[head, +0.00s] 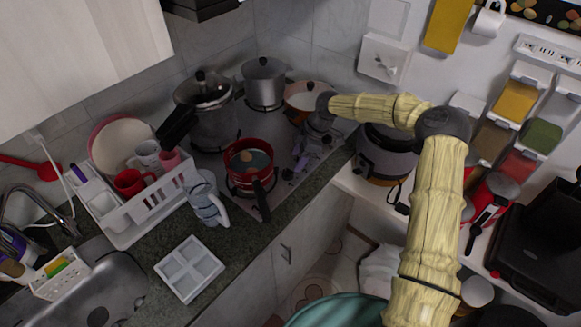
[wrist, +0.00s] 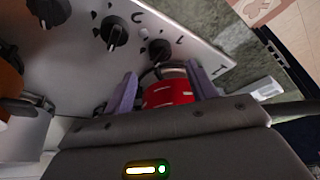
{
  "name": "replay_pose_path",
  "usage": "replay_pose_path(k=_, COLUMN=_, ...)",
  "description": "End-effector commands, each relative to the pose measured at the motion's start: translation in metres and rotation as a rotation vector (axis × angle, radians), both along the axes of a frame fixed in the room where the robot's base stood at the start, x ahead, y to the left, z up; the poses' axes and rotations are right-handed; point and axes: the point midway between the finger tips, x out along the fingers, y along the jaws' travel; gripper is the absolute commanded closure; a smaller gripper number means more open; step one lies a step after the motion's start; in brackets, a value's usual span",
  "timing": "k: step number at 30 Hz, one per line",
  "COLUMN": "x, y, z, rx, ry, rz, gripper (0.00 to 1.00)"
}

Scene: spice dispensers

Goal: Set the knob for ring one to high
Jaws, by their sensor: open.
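The stove's control panel (wrist: 85,65) fills the upper part of the wrist view, with dark printed marks. Several black knobs stand on it: one at the top left (wrist: 47,10), one in the middle (wrist: 114,33), and one further right (wrist: 160,50). I cannot tell from the marks which one is ring one. My gripper (wrist: 162,72) is open, its two purple fingers reaching towards the right-hand knob. Whether they touch it is unclear. A red object (wrist: 168,93) shows between the fingers. In the head view my gripper (head: 299,163) is over the stove's right front edge.
A red pan (head: 248,158) with its handle towards the front, a lidded pot (head: 205,105), a steel pot (head: 264,83) and an orange pan (head: 304,96) stand on the stove. A grey cooker (head: 384,160) is right of the gripper. A dish rack (head: 145,205) is left.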

Motion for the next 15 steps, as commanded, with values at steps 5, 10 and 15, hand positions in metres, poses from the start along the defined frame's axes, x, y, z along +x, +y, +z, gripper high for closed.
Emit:
replay_pose_path(k=5, x=-0.002, y=0.013, z=-0.028, rx=0.001, ry=0.003, rz=0.001, gripper=0.43)
replay_pose_path(k=10, x=-0.003, y=0.021, z=-0.05, rx=0.001, ry=0.001, rz=0.001, gripper=0.43)
replay_pose_path(k=15, x=-0.003, y=0.024, z=-0.059, rx=0.0, ry=0.001, rz=0.0, gripper=0.43)
